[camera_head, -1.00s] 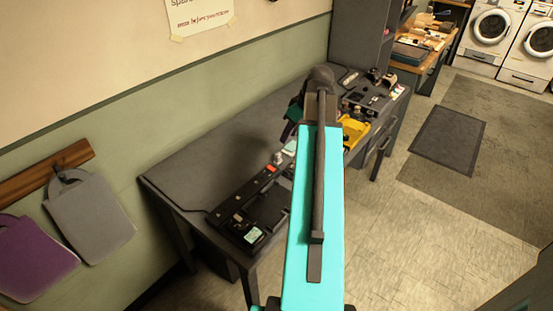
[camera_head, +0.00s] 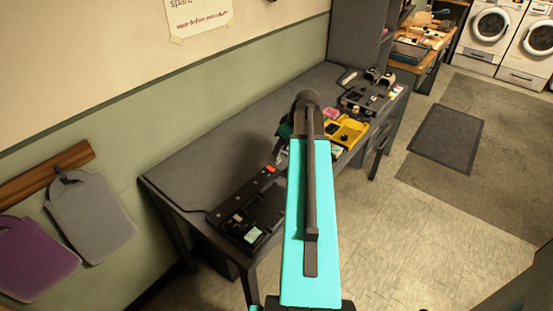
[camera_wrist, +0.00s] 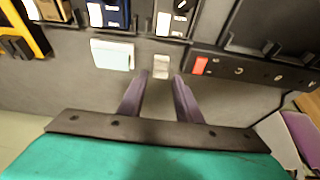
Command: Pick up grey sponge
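A small light grey block (camera_wrist: 161,66), which looks like the grey sponge, lies on the dark grey tabletop in the wrist view. My gripper (camera_wrist: 159,78) is open, with its two purple-grey fingers apart. The fingertips appear just short of the block, one toward each side of it, with nothing held between them. I cannot tell how high they are above the table. In the head view my arm hides most of the gripper and the spot around the block.
A pale mint block (camera_wrist: 112,54) lies left of the grey block. A black tray with a red piece (camera_wrist: 200,65) is close on the right. A yellow tray (camera_head: 346,131) stands further along the desk (camera_head: 215,140). The desk's wall side is clear.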

